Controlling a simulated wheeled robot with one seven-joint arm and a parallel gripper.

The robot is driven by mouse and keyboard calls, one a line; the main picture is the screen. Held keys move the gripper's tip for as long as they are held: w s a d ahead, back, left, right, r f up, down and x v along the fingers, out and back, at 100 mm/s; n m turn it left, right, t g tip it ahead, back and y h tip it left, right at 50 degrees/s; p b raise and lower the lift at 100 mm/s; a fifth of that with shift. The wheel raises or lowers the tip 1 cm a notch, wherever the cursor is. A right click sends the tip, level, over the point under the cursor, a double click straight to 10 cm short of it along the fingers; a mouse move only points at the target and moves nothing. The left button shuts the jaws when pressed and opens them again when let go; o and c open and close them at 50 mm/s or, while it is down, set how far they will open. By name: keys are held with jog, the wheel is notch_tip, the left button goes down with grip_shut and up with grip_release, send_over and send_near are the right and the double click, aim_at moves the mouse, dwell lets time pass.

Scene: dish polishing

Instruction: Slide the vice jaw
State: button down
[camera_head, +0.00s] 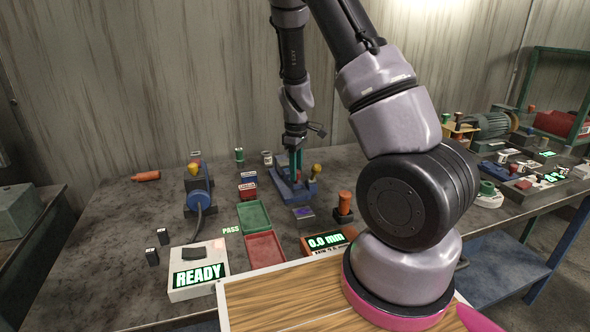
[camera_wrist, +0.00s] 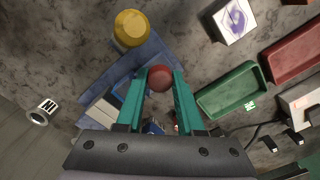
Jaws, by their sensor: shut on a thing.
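The blue vice (camera_head: 283,192) stands on the workbench near its back middle. In the wrist view its blue base (camera_wrist: 98,72) lies beneath my gripper, with a pale grey block (camera_wrist: 100,112), perhaps a jaw, at the left. My gripper (camera_wrist: 160,82) has its green fingers on either side of a round red knob (camera_wrist: 160,76) and is shut on it. A larger yellow knob (camera_wrist: 130,30) stands clear beyond the fingertips; it also shows in the head view (camera_head: 316,169). The fingers and palm hide part of the vice, and I cannot tell what the red knob joins.
A green tray (camera_wrist: 230,91) and a red tray (camera_wrist: 293,52) lie right of the vice in the wrist view. A white block with a purple swirl (camera_wrist: 235,19) lies nearby. A blue machine (camera_head: 199,201) stands left on the bench. The bench's left back is mostly clear.

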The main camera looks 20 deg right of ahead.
jog(key=shift+s, duration=1.9)
jog(key=c, duration=0.5)
grip_release()
jog(key=shift+s, duration=0.1)
notch_tip(320, 180, up, 11)
jog(key=shift+f, duration=0.1)
